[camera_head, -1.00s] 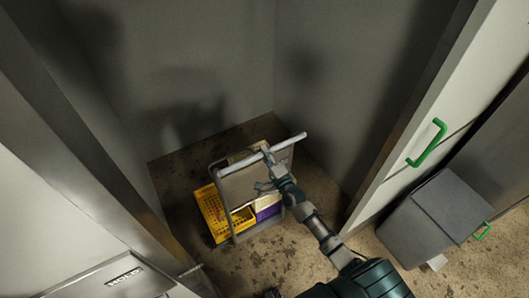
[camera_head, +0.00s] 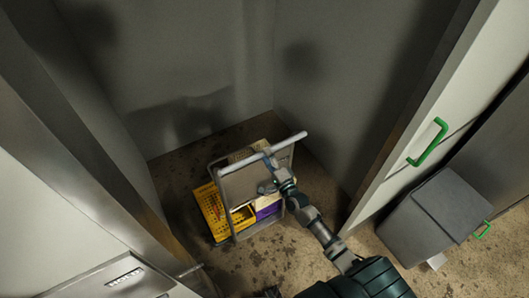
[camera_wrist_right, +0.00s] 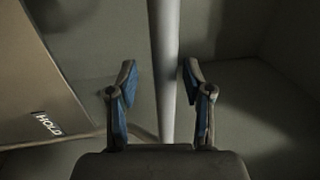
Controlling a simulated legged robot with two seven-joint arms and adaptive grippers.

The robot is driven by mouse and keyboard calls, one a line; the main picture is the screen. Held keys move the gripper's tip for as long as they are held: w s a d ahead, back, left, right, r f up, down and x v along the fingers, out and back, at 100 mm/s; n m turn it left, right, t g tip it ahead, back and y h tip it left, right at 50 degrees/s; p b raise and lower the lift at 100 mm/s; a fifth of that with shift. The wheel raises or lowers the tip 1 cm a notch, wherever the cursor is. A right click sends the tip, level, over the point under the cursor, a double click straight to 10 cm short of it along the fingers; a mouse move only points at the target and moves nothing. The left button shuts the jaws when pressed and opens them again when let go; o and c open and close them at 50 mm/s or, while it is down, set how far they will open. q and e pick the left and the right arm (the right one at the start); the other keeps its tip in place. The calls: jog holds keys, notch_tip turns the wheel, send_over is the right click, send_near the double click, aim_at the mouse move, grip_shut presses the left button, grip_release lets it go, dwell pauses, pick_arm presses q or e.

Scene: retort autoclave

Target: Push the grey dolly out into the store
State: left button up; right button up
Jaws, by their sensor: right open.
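The grey dolly (camera_head: 225,165) stands in a narrow grey-walled recess in the head view, with a pale push bar (camera_head: 290,141) across its top. A yellow crate (camera_head: 210,208) and a purple item (camera_head: 268,207) sit low on it. My right gripper (camera_head: 268,160) is at the bar near its middle. In the right wrist view the open fingers (camera_wrist_right: 155,85) stand on either side of the pale bar (camera_wrist_right: 165,60), with gaps showing; whether they touch it is not clear.
A white door with a green handle (camera_head: 428,142) stands open at right. A grey bin (camera_head: 425,218) is on the floor beyond it. Grey walls close the recess behind the dolly. A pale panel (camera_head: 50,225) is at left. Stained floor (camera_head: 270,265) lies bare in front.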

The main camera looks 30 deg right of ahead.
jog(key=v, duration=0.9)
jog(key=shift+s+f, duration=0.2)
jog(key=shift+s, duration=0.1)
jog(key=shift+d, duration=0.1)
jog(key=s+f+n+g, duration=0.3)
jog(key=s+f+n, duration=0.15)
jog(key=f, duration=0.85)
jog(key=s+a+f+n+g, duration=0.1)
jog(key=s+f+n+g, duration=0.3)
jog(key=f, duration=0.8)
jog(key=s+f+n+g, duration=0.25)
jog(key=s+f, duration=0.35)
jog(key=f, duration=0.7)
jog(key=s+a+f+n+g, duration=0.1)
jog(key=s+f+n+g, duration=0.2)
jog(key=s, duration=0.6)
jog(key=s+a+f+n+g+h, duration=0.1)
jog(key=s+a+f+n+g, duration=0.1)
jog(key=s+f, duration=0.5)
jog(key=s+a+f+n+g, duration=0.2)
jog(key=s+f+n+g, duration=0.1)
jog(key=s, duration=1)
notch_tip(320, 180, down, 3)
jog(key=shift+s+r+n+g, duration=0.15)
jog(key=shift+s+n+g, duration=0.2)
jog(key=shift+g, duration=0.5)
jog(key=shift+w, duration=0.15)
